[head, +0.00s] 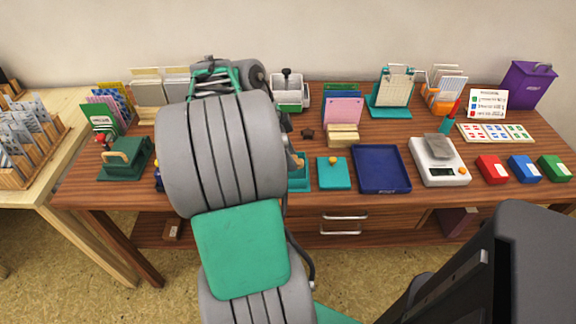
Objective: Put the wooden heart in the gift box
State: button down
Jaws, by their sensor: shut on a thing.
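My own arm (222,150) fills the left middle of the head view and hides my gripper and its fingertips. A teal open box (299,184), which may be the gift box, stands near the table's front edge, its left part behind my arm. A small tan wooden-looking piece (298,160) shows at my arm's right edge, above that box. I cannot tell whether it is the wooden heart or whether it touches anything. A flat teal lid-like square (333,175) with an orange knob lies just right of the box.
A blue tray (381,184) lies right of the teal square, then a white scale (438,174) and red, blue and green inkpads. Card holders and a purple box (526,85) line the back. A green stand (125,160) is at left. Some wood is clear in mid-table.

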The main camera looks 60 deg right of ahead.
jog(key=shift+w+d+f+b, duration=0.1)
jog(key=shift+w+f+b, duration=0.1)
jog(key=shift+f, duration=0.8)
jog(key=shift+w+d+f+b, duration=0.1)
jog(key=shift+f+b, duration=0.1)
jog(key=shift+f, duration=0.75)
jog(key=shift+f, duration=0.2)
jog(key=c, duration=1.3)
grip_release()
jog(key=shift+r, duration=0.1)
jog(key=shift+o, duration=0.2)
